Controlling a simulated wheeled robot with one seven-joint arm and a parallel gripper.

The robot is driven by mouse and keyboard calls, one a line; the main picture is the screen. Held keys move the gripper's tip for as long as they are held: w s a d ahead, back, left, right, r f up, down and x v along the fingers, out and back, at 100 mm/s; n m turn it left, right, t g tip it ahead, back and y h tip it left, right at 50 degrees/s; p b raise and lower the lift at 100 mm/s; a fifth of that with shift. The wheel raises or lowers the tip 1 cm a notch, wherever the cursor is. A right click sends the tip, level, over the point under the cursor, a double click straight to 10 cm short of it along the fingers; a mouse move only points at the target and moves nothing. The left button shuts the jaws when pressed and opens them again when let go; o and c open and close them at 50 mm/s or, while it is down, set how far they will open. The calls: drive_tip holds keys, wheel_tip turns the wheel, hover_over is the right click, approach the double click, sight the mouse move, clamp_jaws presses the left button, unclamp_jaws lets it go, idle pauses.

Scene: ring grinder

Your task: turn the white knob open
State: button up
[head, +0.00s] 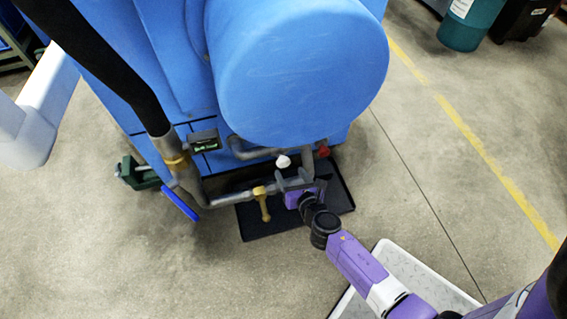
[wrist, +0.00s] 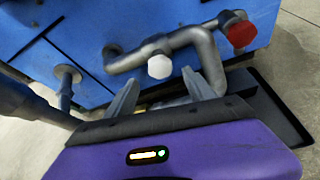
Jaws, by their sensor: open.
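The white knob (head: 283,161) is on the grey pipework at the foot of the blue machine in the head view. In the wrist view the white knob (wrist: 160,67) is just beyond my fingers, in line with the gap between them. My gripper (head: 290,183) is close to the pipes, near the knob. In the wrist view its two fingers (wrist: 160,84) are apart and nothing is between them. I cannot tell whether a finger touches the pipe behind it.
A red knob (wrist: 240,33) is on the pipe to the right of the white one. A yellow handle (head: 262,203) and a blue lever (head: 180,204) are on the pipes to the left. A black tray (head: 245,228) lies below. Open floor is on the right.

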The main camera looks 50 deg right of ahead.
sight(285, 165)
drive_tip(key=b+x, duration=0.1)
drive_tip(key=x, duration=0.6)
drive_tip(key=shift+w+d+b, duration=0.15)
drive_tip(key=shift+w+b, duration=0.1)
drive_tip(key=shift+b, duration=0.15)
drive_tip(key=shift+c, duration=0.2)
clamp_jaws()
drive_tip(key=c, duration=1.3)
unclamp_jaws()
